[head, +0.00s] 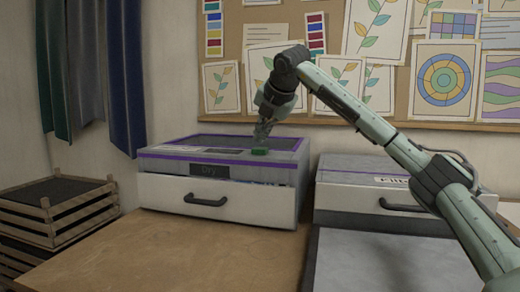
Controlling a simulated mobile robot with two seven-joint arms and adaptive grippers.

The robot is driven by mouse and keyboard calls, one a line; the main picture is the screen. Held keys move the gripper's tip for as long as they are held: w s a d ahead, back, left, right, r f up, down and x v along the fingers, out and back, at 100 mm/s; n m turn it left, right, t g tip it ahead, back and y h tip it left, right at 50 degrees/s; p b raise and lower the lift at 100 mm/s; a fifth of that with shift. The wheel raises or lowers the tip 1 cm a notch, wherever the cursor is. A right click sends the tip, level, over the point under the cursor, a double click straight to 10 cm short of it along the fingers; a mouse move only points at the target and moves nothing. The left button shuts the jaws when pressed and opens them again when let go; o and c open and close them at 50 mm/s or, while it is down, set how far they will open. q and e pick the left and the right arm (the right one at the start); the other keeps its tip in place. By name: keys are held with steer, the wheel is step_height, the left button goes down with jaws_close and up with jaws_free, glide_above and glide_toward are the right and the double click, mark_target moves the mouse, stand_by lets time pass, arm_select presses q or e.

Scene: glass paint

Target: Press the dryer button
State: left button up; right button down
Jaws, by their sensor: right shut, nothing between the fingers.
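The dryer (165,197) is a pale box with a purple-edged dark top, a label reading "Dry" and a front drawer with a dark handle. A green button (259,151) sits on its top, near the front right. My right gripper (262,138) is shut and empty, pointing down just above the button. I cannot tell whether the fingertips touch the button. My left gripper is not in view.
A second pale unit (340,198) with a partly hidden label stands to the right of the dryer, behind my right arm. A grey slab (385,262) lies in front of it. Wooden crates (75,207) are at the left. The wooden tabletop (170,255) is clear.

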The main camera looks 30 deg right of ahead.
mark_target(261, 149)
steer(key=shift+f, duration=0.1)
stand_by(0.8)
steer(key=shift+f+b, duration=0.3)
steer(key=shift+f+b, duration=0.45)
steer(key=shift+f, duration=0.15)
stand_by(0.6)
steer(key=shift+r, duration=0.15)
steer(key=shift+r+p, duration=0.8)
steer(key=shift+r, duration=0.05)
step_height(261, 149, up, 5)
steer(key=p, duration=0.4)
stand_by(0.9)
